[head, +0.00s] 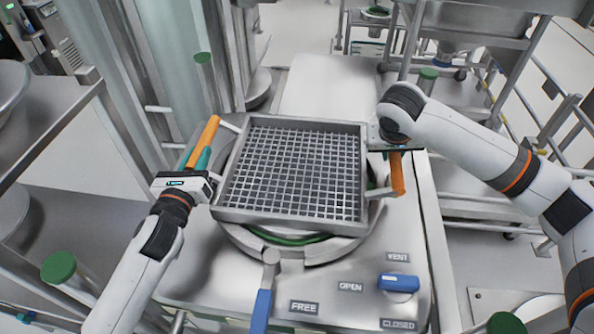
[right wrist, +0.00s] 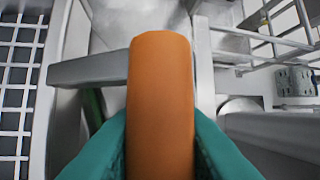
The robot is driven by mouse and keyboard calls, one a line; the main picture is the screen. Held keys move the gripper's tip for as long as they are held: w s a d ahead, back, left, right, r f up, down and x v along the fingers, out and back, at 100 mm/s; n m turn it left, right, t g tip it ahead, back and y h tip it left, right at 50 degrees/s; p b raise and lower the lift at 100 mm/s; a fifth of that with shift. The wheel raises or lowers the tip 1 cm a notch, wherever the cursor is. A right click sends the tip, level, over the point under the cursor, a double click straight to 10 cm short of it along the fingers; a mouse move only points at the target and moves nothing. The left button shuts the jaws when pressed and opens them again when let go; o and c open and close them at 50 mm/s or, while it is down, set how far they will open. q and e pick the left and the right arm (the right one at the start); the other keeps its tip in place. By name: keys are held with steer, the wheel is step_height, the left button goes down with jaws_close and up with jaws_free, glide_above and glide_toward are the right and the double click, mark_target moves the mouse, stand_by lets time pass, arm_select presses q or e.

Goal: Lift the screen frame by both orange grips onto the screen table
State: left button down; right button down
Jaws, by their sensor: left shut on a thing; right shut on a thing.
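The screen frame (head: 236,215) is a square metal frame with a wire grid, seen in the middle of the head view. It appears above a round metal rim with a green ring; I cannot tell if it touches. Its left orange grip (head: 209,134) is held in the teal fingers of my left gripper (head: 198,164). Its right orange grip (head: 397,174) is at my right gripper (head: 392,152), which is mostly hidden by its arm. In the right wrist view the orange grip (right wrist: 160,100) stands between the two teal fingers. The frame looks slightly tilted.
A flat light metal surface (head: 330,85) lies behind the frame. A blue lever (head: 262,310), a blue knob (head: 399,283) and labels FREE, OPEN, VENT and CLOSED are in front. Green-capped posts (head: 58,267) and steel shelving (head: 470,25) stand around.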

stand_by(0.8)
